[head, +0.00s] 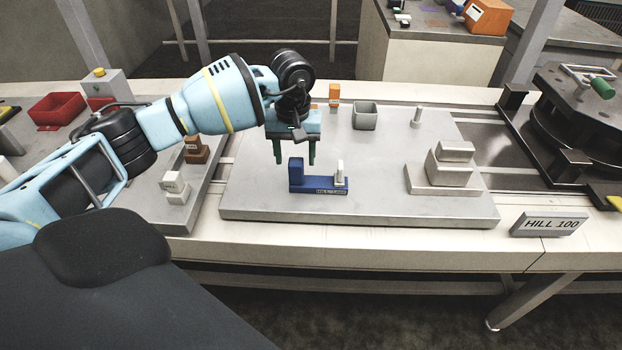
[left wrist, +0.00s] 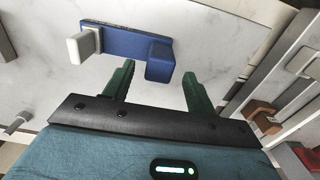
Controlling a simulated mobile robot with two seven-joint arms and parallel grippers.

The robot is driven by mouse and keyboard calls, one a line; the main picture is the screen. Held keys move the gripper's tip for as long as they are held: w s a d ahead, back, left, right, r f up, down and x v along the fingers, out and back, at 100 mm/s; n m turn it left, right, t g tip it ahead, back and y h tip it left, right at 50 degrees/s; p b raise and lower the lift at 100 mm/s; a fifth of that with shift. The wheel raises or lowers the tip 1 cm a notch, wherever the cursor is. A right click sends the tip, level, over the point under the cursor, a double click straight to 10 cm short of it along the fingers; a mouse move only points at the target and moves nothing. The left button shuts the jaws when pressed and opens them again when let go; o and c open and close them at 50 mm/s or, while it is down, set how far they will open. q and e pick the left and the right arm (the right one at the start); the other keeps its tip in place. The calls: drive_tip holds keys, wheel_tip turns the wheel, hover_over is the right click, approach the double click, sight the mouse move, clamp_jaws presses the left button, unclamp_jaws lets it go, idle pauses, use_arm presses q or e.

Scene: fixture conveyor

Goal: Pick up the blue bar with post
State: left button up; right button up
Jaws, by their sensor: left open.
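The blue bar with post (head: 318,187) lies on the grey plate near its front edge in the head view. It has a tall blue block at its left end and a small white post at its right end. My left gripper (head: 294,156) is open, with its two green fingers pointing down above and slightly behind the bar's left part. My right gripper is not in view.
On the grey plate (head: 250,205) stand a white stepped block (head: 447,172), a grey open box (head: 365,116), a small grey peg (head: 416,117) and an orange block (head: 334,97). Brown and white blocks (head: 176,187) sit on the left plate. The plate's middle is clear.

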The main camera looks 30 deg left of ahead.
use_arm(q)
wheel_tip(320, 180, down, 4)
drive_tip(key=shift+s+d+f, duration=0.1)
drive_tip(key=shift+d, duration=0.05)
drive_tip(key=shift+c, duration=0.2)
clamp_jaws()
